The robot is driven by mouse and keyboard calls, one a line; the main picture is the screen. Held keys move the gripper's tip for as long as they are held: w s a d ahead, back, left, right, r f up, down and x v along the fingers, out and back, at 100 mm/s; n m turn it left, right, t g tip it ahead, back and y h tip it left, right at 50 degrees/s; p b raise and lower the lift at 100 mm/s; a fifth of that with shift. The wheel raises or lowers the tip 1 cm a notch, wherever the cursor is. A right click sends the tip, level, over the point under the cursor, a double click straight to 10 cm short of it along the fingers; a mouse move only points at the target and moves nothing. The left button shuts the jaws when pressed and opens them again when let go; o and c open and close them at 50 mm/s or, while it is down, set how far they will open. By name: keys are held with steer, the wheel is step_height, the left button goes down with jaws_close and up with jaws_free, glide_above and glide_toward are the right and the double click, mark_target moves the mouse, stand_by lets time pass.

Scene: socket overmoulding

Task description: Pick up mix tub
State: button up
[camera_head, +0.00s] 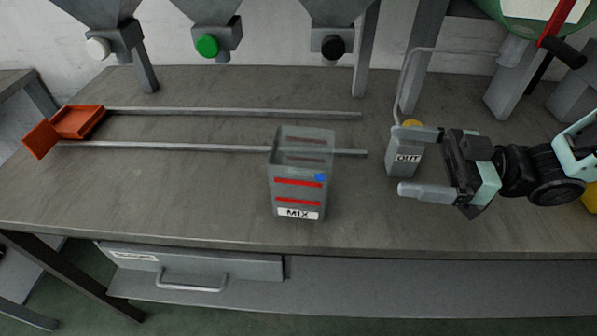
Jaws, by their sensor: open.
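The mix tub (299,190) is a clear grey, open-topped container with red bands, a small blue patch and a white MIX label. It stands upright on the grey bench, near the front edge, just right of the middle of the view. My gripper (410,161) is to the right of the tub, its two fingers pointing left towards it. The fingers are spread apart with nothing held between them. They are clear of the tub. The tub looks empty, though its bottom is hard to see.
A grey OUT post (406,158) with a yellow top stands right behind my fingers. Two metal rails (230,112) run across the bench behind the tub to an orange tray (78,122). Hoppers (215,35) hang at the back. The bench (150,195) left of the tub is clear.

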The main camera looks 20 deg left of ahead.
glide_toward(274, 147)
steer(key=shift+s+a+f, duration=0.1)
steer(key=shift+s+a, duration=0.05)
steer(key=shift+a, duration=1.25)
steer(key=shift+s+a, duration=0.15)
steer(key=shift+a, duration=1.3)
steer(key=c, duration=1.1)
